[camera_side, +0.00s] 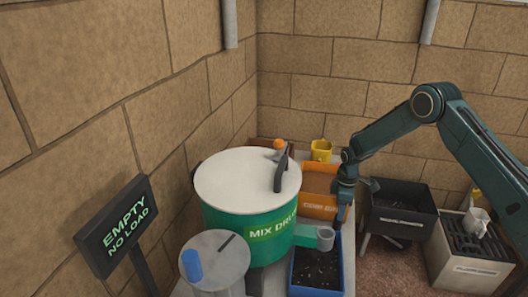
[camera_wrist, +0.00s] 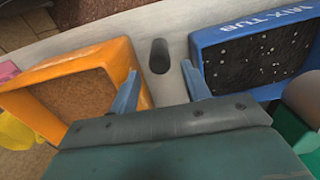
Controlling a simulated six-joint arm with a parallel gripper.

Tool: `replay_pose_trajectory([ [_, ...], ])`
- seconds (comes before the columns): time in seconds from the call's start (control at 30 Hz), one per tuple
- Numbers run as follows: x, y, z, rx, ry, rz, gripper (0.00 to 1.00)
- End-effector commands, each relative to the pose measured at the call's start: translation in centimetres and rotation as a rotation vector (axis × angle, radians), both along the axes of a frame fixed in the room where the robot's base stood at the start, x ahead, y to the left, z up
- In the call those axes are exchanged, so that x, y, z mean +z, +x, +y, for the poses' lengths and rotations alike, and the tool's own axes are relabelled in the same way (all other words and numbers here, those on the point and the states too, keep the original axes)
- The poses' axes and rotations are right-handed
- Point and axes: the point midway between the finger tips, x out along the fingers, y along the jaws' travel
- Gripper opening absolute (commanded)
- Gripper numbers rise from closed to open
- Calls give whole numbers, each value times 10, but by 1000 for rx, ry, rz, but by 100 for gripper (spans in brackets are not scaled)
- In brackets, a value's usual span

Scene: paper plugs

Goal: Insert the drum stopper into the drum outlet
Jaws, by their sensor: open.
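A dark upright cylinder, which looks like the drum stopper (camera_wrist: 159,58), stands on the pale bench in the wrist view. My gripper (camera_wrist: 160,70) is open, with its two blue fingers apart and the stopper just beyond their tips, in line with the gap. In the side view my gripper (camera_side: 338,222) points down beside the tubs, and I cannot make out the stopper there. The green mix drum (camera_side: 235,218) has a short grey pipe, the drum outlet (camera_side: 325,238), at its lower right. The outlet seems to show at the wrist view's right edge (camera_wrist: 304,98).
The blue mix tub (camera_wrist: 255,62) with dark contents is right of the stopper. An orange tub (camera_wrist: 65,95) is on the left. A sign (camera_side: 122,225) reads "EMPTY NO LOAD". A grey lidded vessel (camera_side: 225,262) stands in front. A black bin (camera_side: 403,208) is at the right.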

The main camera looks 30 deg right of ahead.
Motion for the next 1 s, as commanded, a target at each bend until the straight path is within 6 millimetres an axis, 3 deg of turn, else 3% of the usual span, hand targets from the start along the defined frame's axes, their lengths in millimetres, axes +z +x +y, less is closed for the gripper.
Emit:
replay_pose_trajectory([
  [1.0, -31, 0, 0, 0, 0, -1, 47],
])
